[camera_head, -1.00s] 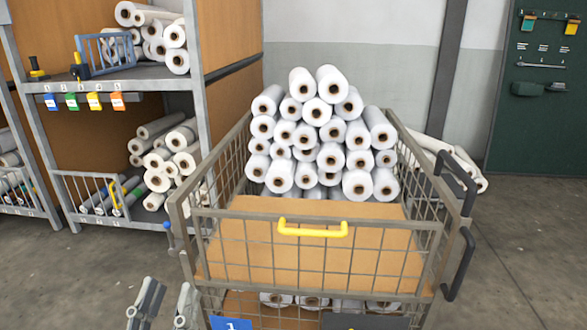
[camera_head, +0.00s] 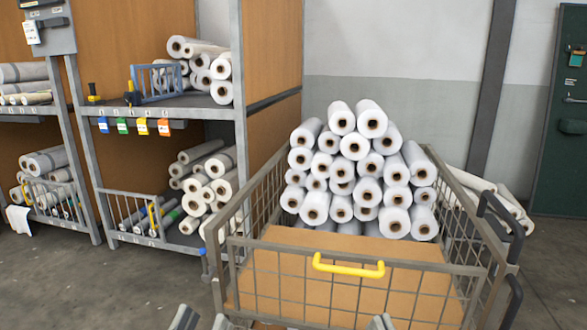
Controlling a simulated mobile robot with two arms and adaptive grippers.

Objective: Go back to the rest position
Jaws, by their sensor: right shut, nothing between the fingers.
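My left gripper (camera_head: 203,319) shows only its fingertips at the bottom edge, left of the cart's front. Its two fingers are apart with nothing seen between them. My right gripper (camera_head: 380,323) shows only its tips at the bottom edge, in front of the cart's lower front mesh. The tips are together and hold nothing. The rest of both grippers and both arms is below the picture.
A wire cart (camera_head: 250,245) with a yellow handle (camera_head: 348,267) holds a pile of white rolls (camera_head: 355,147) close in front. A shelf rack (camera_head: 240,110) with more rolls stands at left. A green panel (camera_head: 560,180) is at far right. Floor (camera_head: 80,285) is clear at lower left.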

